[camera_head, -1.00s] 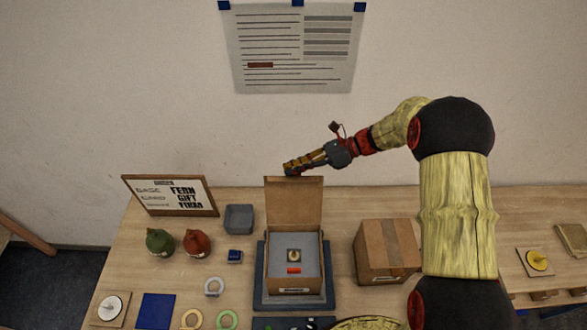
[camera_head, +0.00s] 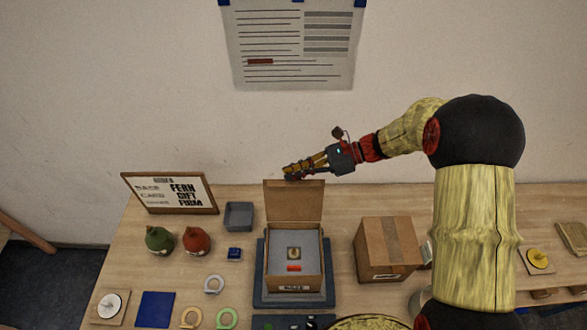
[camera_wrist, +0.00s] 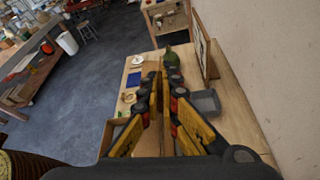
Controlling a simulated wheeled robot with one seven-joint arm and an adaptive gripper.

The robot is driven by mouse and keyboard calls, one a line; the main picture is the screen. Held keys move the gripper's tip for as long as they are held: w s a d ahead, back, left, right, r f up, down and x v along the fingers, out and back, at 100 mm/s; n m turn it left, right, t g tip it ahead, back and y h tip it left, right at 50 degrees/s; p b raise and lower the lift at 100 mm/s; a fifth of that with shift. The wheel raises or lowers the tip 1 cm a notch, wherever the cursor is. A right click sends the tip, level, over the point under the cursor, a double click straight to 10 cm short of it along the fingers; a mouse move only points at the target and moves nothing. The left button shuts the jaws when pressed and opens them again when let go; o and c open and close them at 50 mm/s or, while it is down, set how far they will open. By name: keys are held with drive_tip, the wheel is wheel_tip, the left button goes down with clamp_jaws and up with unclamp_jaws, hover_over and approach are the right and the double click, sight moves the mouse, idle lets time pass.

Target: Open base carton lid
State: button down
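The base carton (camera_head: 294,284) stands on a dark blue mat, its lid (camera_head: 293,203) raised at the back, roughly upright. Inside are a grey insert, a small round tan piece and a red-orange strip. My gripper (camera_head: 292,172) is just above the lid's top edge, coming from the right. In the wrist view my gripper's (camera_wrist: 162,96) yellow fingers with dark and red pads stand apart. A strip of brown cardboard, likely the lid (camera_wrist: 164,112), shows between them. I cannot tell whether the pads touch it.
A taped brown box (camera_head: 388,250) stands right of the carton. On the left are a grey tray (camera_head: 239,216), green and red round objects (camera_head: 197,241), a framed sign (camera_head: 170,194), rings and a blue square (camera_head: 155,309). The wall is behind the table.

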drive_tip(key=shift+s+r, duration=0.1)
drive_tip(key=shift+s, duration=0.45)
drive_tip(key=c, duration=2)
unclamp_jaws()
drive_tip(key=shift+c, duration=0.2)
drive_tip(key=v, duration=1.2)
drive_tip(key=shift+s, duration=0.2)
